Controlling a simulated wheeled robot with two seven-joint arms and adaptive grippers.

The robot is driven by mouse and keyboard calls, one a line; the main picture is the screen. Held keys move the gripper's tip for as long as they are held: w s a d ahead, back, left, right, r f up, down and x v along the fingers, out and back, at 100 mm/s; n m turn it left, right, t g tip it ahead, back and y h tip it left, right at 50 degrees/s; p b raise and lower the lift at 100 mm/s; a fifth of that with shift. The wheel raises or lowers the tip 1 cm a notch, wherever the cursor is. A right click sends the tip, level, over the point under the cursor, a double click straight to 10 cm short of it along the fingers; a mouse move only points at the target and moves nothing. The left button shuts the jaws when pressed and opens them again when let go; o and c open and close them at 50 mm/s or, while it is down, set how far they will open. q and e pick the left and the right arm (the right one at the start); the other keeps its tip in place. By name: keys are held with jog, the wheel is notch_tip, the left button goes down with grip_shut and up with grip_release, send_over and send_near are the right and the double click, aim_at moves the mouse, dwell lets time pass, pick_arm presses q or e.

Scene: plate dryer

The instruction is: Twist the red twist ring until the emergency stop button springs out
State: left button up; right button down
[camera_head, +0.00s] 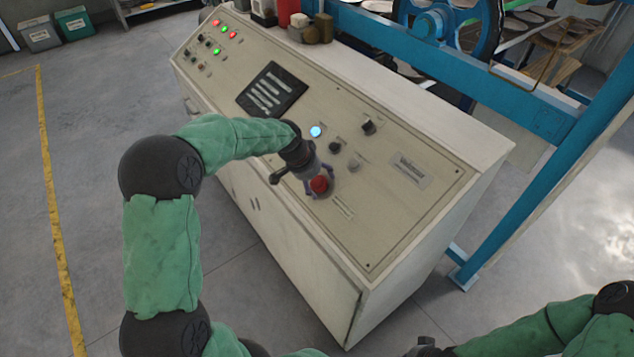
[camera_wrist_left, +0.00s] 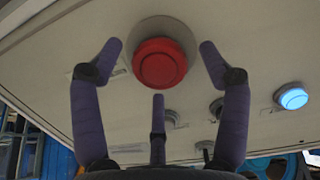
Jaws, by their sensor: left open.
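The red emergency stop button (camera_head: 319,184) sits on the sloped top of the beige control console, toward its front edge. In the left wrist view the red button (camera_wrist_left: 160,63) is round, on a grey round base (camera_wrist_left: 160,27). I cannot make out a separate twist ring. My left gripper (camera_head: 317,188) is at the button, with its dark purple fingers spread. In the left wrist view the open fingers (camera_wrist_left: 160,65) stand on both sides of the button and a third finger is below it, with gaps between. My right gripper (camera_head: 428,346) is only partly visible at the bottom edge.
The console (camera_head: 400,235) also carries a lit blue button (camera_head: 315,131), a black knob (camera_head: 368,127), a black button (camera_head: 334,147) and a dark panel (camera_head: 271,90). A blue machine frame (camera_head: 470,75) stands behind it. Grey floor (camera_head: 80,150) is free at left.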

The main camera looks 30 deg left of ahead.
pick_arm(q)
jog(key=shift+w+f, duration=0.1)
jog(key=shift+f, duration=0.1)
jog(key=c, duration=1.2)
jog(key=shift+o, duration=0.2)
jog(key=m+b, duration=0.1)
jog(key=m, duration=0.2)
jog(key=shift+m+y, duration=0.3)
jog(key=shift+d+m+b, duration=0.1)
jog(key=shift+m+b, duration=0.55)
jog(key=shift+m, duration=1.05)
